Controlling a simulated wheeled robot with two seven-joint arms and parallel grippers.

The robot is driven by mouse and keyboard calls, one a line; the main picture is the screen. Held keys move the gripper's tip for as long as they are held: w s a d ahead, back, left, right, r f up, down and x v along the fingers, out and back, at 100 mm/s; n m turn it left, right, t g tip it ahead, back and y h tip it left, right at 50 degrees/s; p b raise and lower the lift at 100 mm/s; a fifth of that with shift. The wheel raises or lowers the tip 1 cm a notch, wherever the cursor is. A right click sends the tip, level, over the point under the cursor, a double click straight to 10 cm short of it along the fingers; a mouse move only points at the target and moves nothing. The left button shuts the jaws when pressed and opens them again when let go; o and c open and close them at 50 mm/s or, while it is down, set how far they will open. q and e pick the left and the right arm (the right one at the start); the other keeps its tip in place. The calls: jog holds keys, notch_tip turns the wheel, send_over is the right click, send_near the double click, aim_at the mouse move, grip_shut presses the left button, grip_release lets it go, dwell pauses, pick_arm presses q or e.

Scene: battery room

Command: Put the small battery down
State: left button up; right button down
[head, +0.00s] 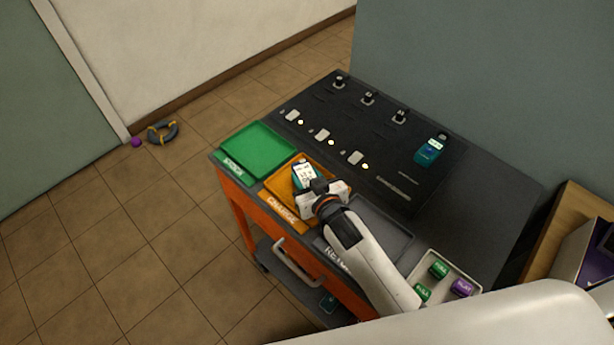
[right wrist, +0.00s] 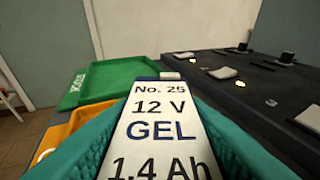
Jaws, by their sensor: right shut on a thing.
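My left gripper is not in view.
A black panel (head: 350,130) behind the trays carries several knobs and lit switches, plus another teal battery (head: 430,151). A pale tray (head: 447,268) at right holds green and purple blocks. A ring-shaped object (head: 162,132) and a purple ball (head: 136,142) lie on the floor.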

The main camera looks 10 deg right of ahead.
jog(key=shift+r, duration=0.1)
jog(key=c, duration=1.3)
grip_release()
jog(key=shift+f, duration=0.2)
jog(key=o, duration=0.4)
jog(key=shift+o, duration=0.2)
jog(key=shift+r, duration=0.15)
jog(key=b+v, duration=0.1)
jog(key=v, duration=1.1)
jog(key=shift+r, duration=0.1)
